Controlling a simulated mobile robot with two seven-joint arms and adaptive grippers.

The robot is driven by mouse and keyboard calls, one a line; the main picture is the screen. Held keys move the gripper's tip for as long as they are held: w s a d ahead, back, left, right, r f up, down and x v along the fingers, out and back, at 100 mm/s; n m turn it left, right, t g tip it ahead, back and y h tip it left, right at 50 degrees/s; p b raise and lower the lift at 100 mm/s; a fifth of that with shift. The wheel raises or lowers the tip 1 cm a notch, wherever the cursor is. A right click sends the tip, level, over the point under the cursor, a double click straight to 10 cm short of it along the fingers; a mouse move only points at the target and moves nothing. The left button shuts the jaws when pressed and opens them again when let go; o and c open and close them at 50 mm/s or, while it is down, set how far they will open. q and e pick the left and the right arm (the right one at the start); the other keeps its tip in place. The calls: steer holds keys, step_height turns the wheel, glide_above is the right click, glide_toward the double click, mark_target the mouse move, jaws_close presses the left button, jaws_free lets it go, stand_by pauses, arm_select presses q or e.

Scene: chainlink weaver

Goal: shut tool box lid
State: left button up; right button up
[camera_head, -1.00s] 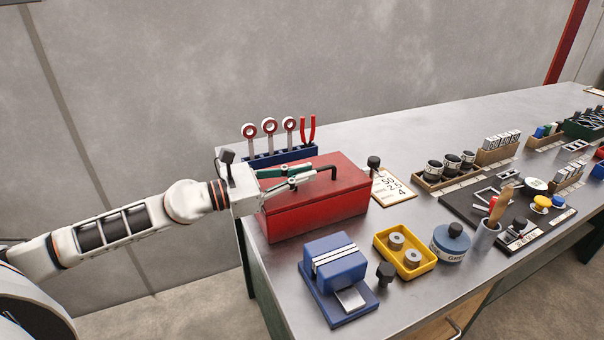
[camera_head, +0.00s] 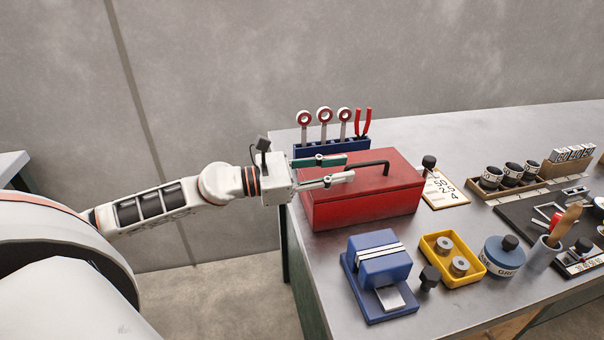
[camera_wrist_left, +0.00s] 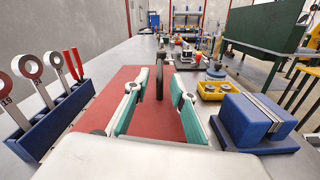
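The red tool box (camera_head: 365,208) stands near the left end of the workbench, and its lid (camera_head: 392,175) lies flat on top, looking shut. A black handle (camera_head: 368,166) stands up from the lid. My left gripper (camera_head: 350,169) is over the lid's left part, pointing along it toward the handle. In the left wrist view its two green-padded fingers (camera_wrist_left: 160,104) are spread apart, with the handle (camera_wrist_left: 160,78) seen beyond and between them and nothing held. Whether the fingers touch the lid I cannot tell. My right gripper is not in view.
A blue rack (camera_head: 330,149) with ring spanners and red pliers stands behind the box. A blue block-like vise (camera_head: 380,268), a yellow tray (camera_head: 452,260) and a blue tin (camera_head: 502,257) stand in front. A tag card (camera_head: 444,190) lies to the right.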

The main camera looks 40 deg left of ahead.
arm_select(q)
steer(key=v, duration=0.8)
steer(key=shift+a, duration=0.1)
stand_by(0.6)
